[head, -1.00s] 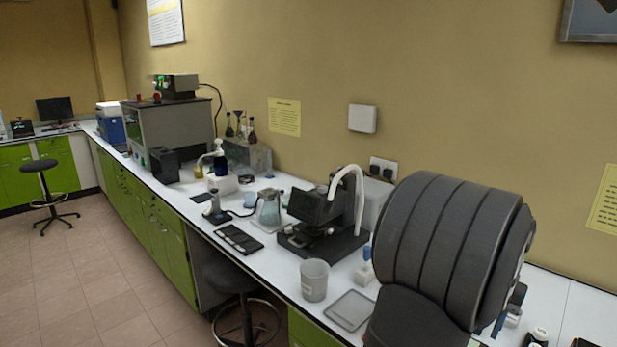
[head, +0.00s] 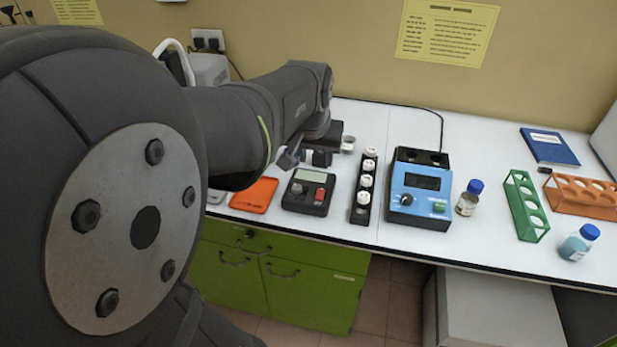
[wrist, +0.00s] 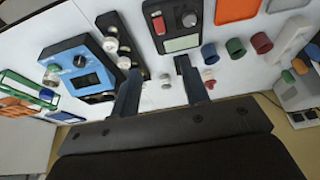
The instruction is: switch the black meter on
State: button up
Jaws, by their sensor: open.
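The black meter (head: 308,192) lies on the white bench near its front edge. It has a pale display (head: 309,175), a grey knob (head: 297,188) and a red switch (head: 320,194). The wrist view shows the meter (wrist: 175,31) at the top, with the red switch (wrist: 158,24) and knob (wrist: 189,19) facing the camera; the switch's position is too small to tell. My gripper (head: 304,158) is behind the meter in the head view, apart from it. In the wrist view my gripper (wrist: 158,74) is open and empty, its fingers pointing towards the meter.
A black rack of white-capped vials (head: 365,185) and a blue device (head: 420,190) stand right of the meter. An orange tray (head: 254,195) lies to its left. Coloured caps (wrist: 236,47) stand near the meter in the wrist view. A small bottle (head: 468,200) is farther right.

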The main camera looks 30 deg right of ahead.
send_near(321, 192)
jog(key=x, duration=0.7)
jog(key=shift+f, duration=0.2)
dwell(0.3)
